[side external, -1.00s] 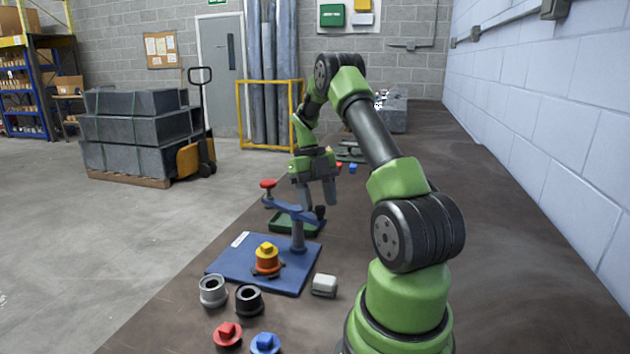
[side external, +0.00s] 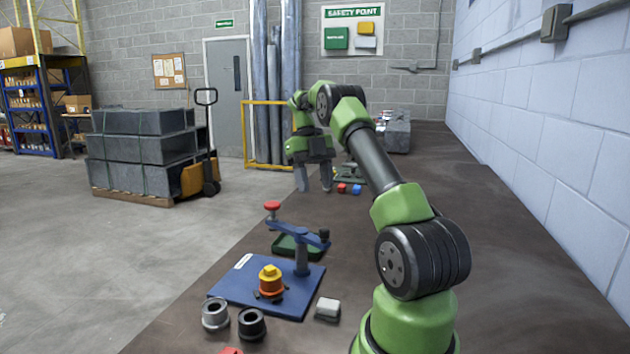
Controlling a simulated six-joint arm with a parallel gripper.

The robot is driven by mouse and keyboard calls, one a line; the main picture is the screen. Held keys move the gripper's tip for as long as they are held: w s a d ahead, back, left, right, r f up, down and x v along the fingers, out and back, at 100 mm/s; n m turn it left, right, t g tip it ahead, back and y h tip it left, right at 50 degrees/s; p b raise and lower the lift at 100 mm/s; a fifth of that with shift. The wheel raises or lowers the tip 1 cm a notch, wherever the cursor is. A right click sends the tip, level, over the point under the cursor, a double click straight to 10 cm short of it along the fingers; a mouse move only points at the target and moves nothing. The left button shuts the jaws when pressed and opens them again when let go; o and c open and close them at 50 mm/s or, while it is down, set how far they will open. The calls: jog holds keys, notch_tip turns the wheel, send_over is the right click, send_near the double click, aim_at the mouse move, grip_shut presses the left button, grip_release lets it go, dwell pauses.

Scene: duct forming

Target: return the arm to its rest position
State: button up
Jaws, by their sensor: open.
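My gripper (side external: 315,178) hangs in the air with its fingers pointing down, open and empty. It is beyond the blue fixture plate (side external: 238,284), above the far part of the bench, and touches nothing that I can see. My arm reaches up from the lower right and bends down to the gripper. On the plate stands a yellow-topped orange part (side external: 270,281) in a dark holder. A blue lever arm with a red knob (side external: 272,206) extends from a post on the plate.
A grey ring (side external: 215,314), a black ring (side external: 251,324) and a white block (side external: 328,309) sit near the plate. A green tray (side external: 284,246) lies behind the lever. Small red and blue blocks (side external: 349,189) lie farther back. A wall (side external: 545,130) borders the bench's right side.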

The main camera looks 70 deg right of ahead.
jog(key=w+a+r+n+t+h, duration=0.2)
jog(key=a+r+n, duration=0.3)
jog(key=a+n, duration=0.4)
jog(key=w+a+r+n+t+h, duration=0.1)
jog(key=a+r+n, duration=0.5)
jog(key=n, duration=0.4)
jog(key=s+a+f+n+t+y, duration=0.1)
jog(key=s+a+n+t, duration=0.2)
jog(key=a+n, duration=0.5)
jog(key=s+a+f+n+t, duration=0.1)
jog(key=s+a+n+t, duration=0.3)
jog(key=a+n, duration=0.5)
jog(key=shift+s+f+n+y, duration=0.35)
jog(key=shift+s+n, duration=0.85)
jog(key=shift+n, duration=1.4)
jog(key=shift+d+r, duration=0.1)
